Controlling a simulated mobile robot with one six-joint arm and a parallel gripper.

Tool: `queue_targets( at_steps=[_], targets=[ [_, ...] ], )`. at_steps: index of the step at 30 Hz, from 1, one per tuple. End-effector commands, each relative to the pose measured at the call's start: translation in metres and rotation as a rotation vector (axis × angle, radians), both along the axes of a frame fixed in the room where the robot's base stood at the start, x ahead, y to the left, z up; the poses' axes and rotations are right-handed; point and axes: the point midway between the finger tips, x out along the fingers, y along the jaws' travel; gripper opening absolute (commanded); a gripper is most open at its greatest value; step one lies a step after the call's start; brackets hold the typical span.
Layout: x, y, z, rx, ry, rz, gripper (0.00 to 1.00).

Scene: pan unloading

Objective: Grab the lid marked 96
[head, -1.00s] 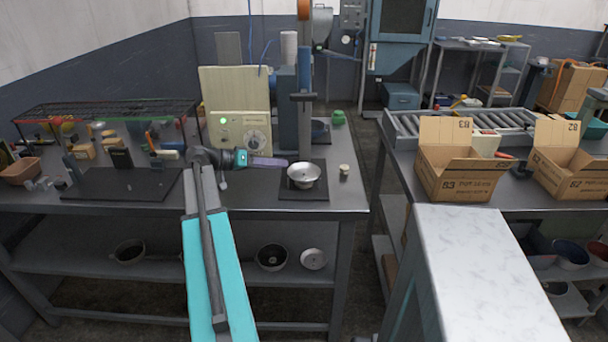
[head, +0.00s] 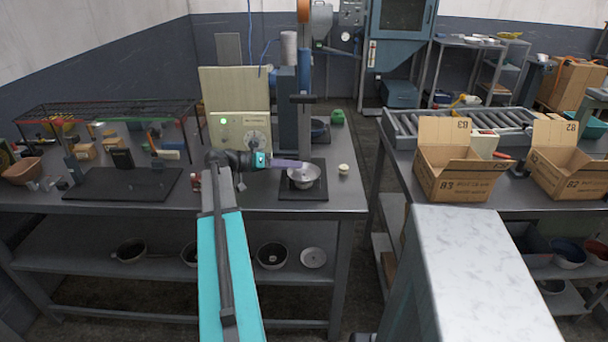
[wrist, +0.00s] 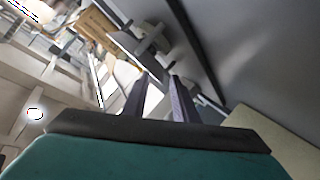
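A silver metal pan (head: 305,178) sits on a dark square plate under the press on the bench. My gripper (head: 300,165) reaches in from the left, its long purple fingers overlapping the pan's far rim in the head view. I cannot tell whether they touch it. In the wrist view the two fingers (wrist: 160,80) stand apart with a gap and nothing clearly held between them. No mark 96 is legible, and I cannot tell which thing is the lid. A pale round disc (head: 313,258) lies on the lower shelf, its marking unreadable.
The press column (head: 303,130) rises just behind the pan. A small cream cup (head: 343,169) stands to its right. Open cartons 83 (head: 455,188) and 82 (head: 568,183) stand on the right bench. A wire rack (head: 105,112) is at left.

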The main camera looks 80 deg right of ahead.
Motion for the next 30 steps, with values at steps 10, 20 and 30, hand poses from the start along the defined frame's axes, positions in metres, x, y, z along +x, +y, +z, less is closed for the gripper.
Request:
queue_targets(
  at_steps=[10, 20, 30],
  targets=[
    [0.0004, 0.0001, 0.0001, 0.000, 0.000, 0.000, 0.26],
    [0.0004, 0.0001, 0.0003, -0.001, 0.001, 0.001, 0.00],
    [0.0005, 0.0001, 0.0021, -0.001, 0.001, 0.001, 0.00]
  ],
)
